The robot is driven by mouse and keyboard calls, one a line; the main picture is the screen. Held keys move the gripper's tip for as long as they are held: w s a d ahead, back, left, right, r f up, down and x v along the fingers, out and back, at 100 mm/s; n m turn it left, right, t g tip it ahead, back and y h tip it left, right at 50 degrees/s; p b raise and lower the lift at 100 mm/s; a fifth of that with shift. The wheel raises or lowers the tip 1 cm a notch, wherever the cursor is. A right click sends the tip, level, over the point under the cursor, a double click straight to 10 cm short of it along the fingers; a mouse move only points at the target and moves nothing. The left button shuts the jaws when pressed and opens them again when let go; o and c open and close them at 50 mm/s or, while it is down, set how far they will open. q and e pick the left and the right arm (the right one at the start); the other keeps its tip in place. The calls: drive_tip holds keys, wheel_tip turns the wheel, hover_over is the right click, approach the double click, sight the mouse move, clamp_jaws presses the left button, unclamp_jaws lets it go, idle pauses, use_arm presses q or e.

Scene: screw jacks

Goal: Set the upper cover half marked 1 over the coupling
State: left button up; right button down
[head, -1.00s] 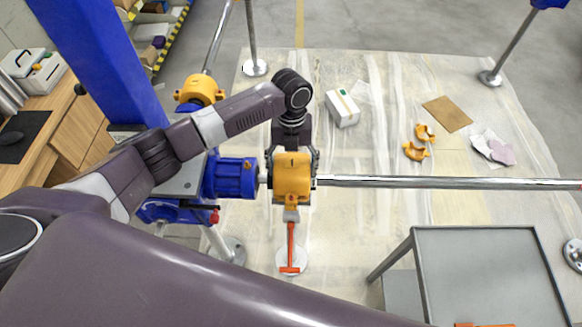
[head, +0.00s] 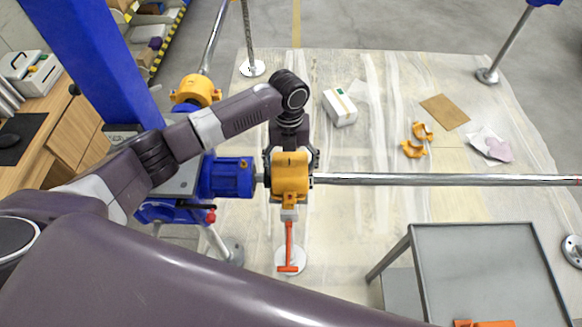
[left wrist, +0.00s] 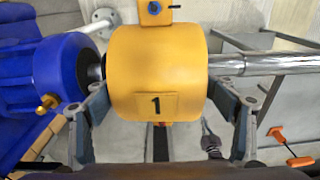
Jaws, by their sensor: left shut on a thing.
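The yellow upper cover half (head: 291,178) carries a dark "1", which reads clearly in the left wrist view (left wrist: 157,75). My left gripper (head: 291,160) is shut on it, with one finger at each end of the cover in the left wrist view (left wrist: 163,112). The cover sits in line with the shaft, between the blue motor (head: 232,178) and the long steel shaft (head: 450,180). The coupling is hidden beneath the cover. Whether the cover rests on it or hovers slightly above, I cannot tell. My right gripper is not in view.
A grey cart (head: 480,270) is at lower right. Yellow cover pieces (head: 413,149), a white box (head: 340,107) and a brown sheet (head: 445,112) lie on the floor sheeting. Another yellow cover (head: 197,91) is at upper left.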

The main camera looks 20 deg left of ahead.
use_arm(q)
drive_tip(key=shift+s+a+f, duration=0.3)
drive_tip(key=shift+f, duration=0.2)
drive_tip(key=shift+s+a+f, duration=0.25)
drive_tip(key=shift+s+f, duration=0.05)
drive_tip(key=shift+f, duration=0.15)
drive_tip(key=o, duration=2.2)
drive_tip(key=shift+w+a+f, duration=0.1)
drive_tip(key=shift+w+f, duration=0.1)
drive_tip(key=shift+w, duration=0.1)
drive_tip(key=shift+r, duration=0.1)
drive_tip(key=shift+r, duration=0.1)
